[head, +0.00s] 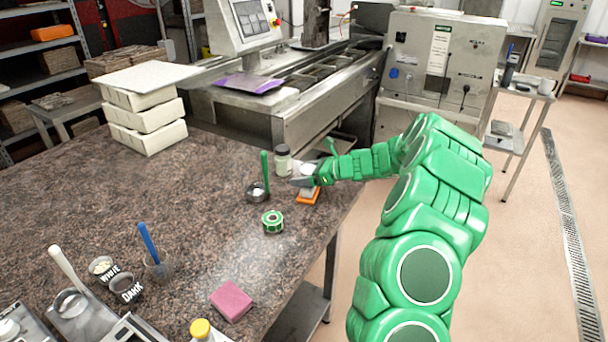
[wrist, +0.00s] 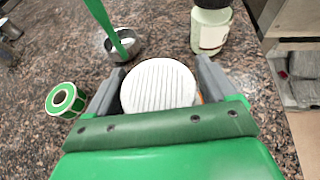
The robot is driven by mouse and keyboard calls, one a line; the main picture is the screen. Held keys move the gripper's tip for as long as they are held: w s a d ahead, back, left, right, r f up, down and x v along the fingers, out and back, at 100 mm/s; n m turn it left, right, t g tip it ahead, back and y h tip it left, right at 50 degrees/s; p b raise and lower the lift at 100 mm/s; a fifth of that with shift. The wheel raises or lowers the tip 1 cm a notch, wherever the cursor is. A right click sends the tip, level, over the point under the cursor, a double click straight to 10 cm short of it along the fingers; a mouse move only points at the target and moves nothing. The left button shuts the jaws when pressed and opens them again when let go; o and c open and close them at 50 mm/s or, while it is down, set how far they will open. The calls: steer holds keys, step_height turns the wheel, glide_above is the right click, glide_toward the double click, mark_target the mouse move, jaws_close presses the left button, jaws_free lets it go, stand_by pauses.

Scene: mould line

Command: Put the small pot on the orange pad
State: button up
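The small pot (wrist: 158,86) shows in the wrist view as a round, white, ribbed top between my two fingers. In the head view its white top (head: 307,168) is partly hidden behind my gripper (head: 303,181). The orange pad (head: 308,197) lies under my gripper near the table's right edge, mostly covered; a sliver of orange also shows beside the pot in the wrist view. My gripper is around the pot, one finger on each side. It looks open, with a narrow gap at the right finger. Whether the pot rests on the pad is hard to tell.
A lidded jar (head: 283,160) and a small metal bowl with a green-handled tool (head: 257,192) stand close to my gripper. A green tape roll (head: 272,221) lies nearer. A pink block (head: 231,301) is at the front. The middle of the table is clear.

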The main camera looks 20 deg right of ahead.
steer(key=shift+o, duration=0.3)
steer(key=shift+d+r, duration=0.1)
steer(key=shift+r, duration=0.1)
steer(key=v, duration=1.2)
steer(key=s+a+r+n+g+h, duration=0.1)
steer(key=s+a+r+n+g, duration=0.3)
steer(key=s+a+n, duration=0.5)
steer(key=s+a+r+n+g+h, duration=0.1)
steer(key=s+a+r+n+g, duration=0.3)
steer(key=s+a, duration=0.8)
steer(key=s+a+n+g+h, duration=0.3)
steer(key=s+n, duration=0.4)
steer(key=s, duration=0.8)
steer(key=s+d+n+h, duration=0.2)
steer(key=s+d+h, duration=0.1)
steer(key=s, duration=0.4)
steer(key=s+d+n+t+h, duration=0.1)
steer(key=s+d+n+h, duration=0.2)
steer(key=s, duration=0.4)
steer(key=shift+s+d+f, duration=0.35)
steer(key=shift+d+f, duration=0.1)
steer(key=shift+d, duration=0.3)
